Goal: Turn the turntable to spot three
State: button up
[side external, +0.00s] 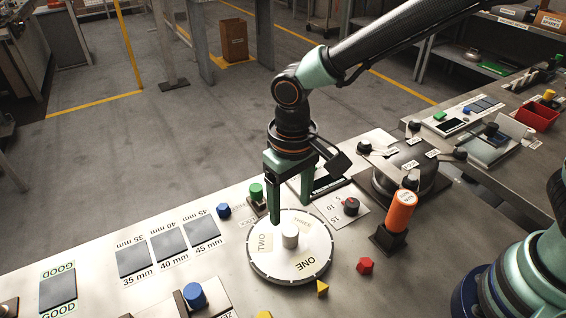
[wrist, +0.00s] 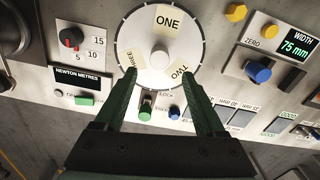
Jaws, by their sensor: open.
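The turntable is a white disc (side external: 276,262) with a dark ticked rim and labels ONE, TWO and THREE around a pale central knob (side external: 290,236). In the side view THREE is at the far side, TWO at the left and ONE at the near right. It also shows in the wrist view (wrist: 138,38), with ONE at the top. My gripper (side external: 290,212) points down over the disc's far part, fingers apart and empty. In the wrist view the fingertips (wrist: 160,72) flank the knob's lower side; I cannot tell whether they touch the disc.
A green peg (wrist: 146,104) marked LOCK and a blue knob (wrist: 174,113) stand beside the disc. A red-pointer dial (side external: 351,206) and an orange cylinder (side external: 401,212) stand to the right. A red block (side external: 365,266) and yellow piece (side external: 322,288) lie close by.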

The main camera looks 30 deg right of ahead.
aim_at(290, 230)
notch_tip(290, 230, down, 9)
jog(key=shift+r, duration=0.15)
grip_shut()
dwell(1.5)
